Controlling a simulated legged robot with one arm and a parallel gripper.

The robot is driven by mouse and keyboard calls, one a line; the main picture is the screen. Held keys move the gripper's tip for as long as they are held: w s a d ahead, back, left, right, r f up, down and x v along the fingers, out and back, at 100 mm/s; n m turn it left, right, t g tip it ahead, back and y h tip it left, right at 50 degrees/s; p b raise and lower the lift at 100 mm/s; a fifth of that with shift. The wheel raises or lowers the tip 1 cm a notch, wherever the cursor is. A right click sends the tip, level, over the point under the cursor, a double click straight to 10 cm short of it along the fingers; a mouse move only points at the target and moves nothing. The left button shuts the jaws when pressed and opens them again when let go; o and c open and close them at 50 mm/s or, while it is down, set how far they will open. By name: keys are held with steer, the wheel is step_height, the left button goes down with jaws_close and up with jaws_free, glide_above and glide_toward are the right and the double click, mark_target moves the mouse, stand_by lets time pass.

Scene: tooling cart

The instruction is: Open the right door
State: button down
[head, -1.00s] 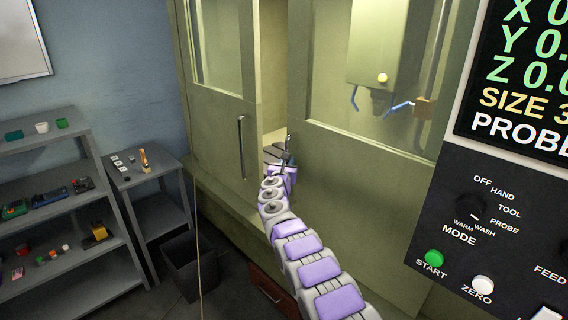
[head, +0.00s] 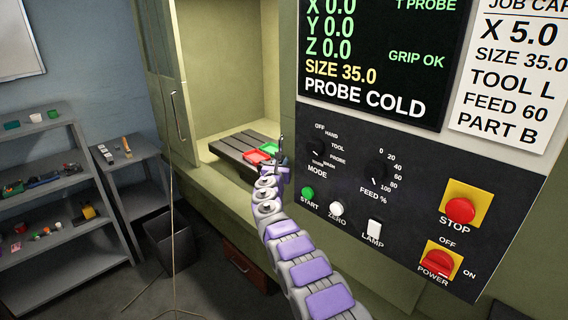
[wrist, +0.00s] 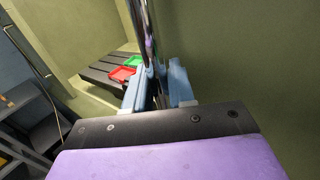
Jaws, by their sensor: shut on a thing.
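The right door is the green panel filling the right side of the wrist view (wrist: 245,60); in the head view it is mostly hidden behind the control panel. Its dark upright handle (wrist: 149,35) rises between the blue fingers of my gripper (wrist: 157,84). My gripper is shut on this handle; it also shows in the head view (head: 279,163), at the right side of a wide opening. The left door (head: 160,70) stands at the left of the opening, with its own upright handle (head: 178,117).
Inside the opening is a dark slatted table (head: 235,148) with a red tray (head: 257,157) and a green tray (head: 268,147). The control panel (head: 400,265) is close on the right. Shelves (head: 60,165), a small stand (head: 140,160) and a dark bin (head: 170,240) stand left.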

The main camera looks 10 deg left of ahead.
steer(key=shift+w+a, duration=0.1)
steer(key=shift+a, duration=0.35)
steer(key=c, duration=1.4)
jaws_free()
steer(key=o, duration=0.3)
steer(key=shift+d+r, duration=0.1)
steer(key=shift+d, duration=0.3)
steer(key=s+a, duration=0.1)
steer(key=s, duration=1.6)
steer(key=shift+s+a+b, duration=0.15)
steer(key=shift+b, duration=0.15)
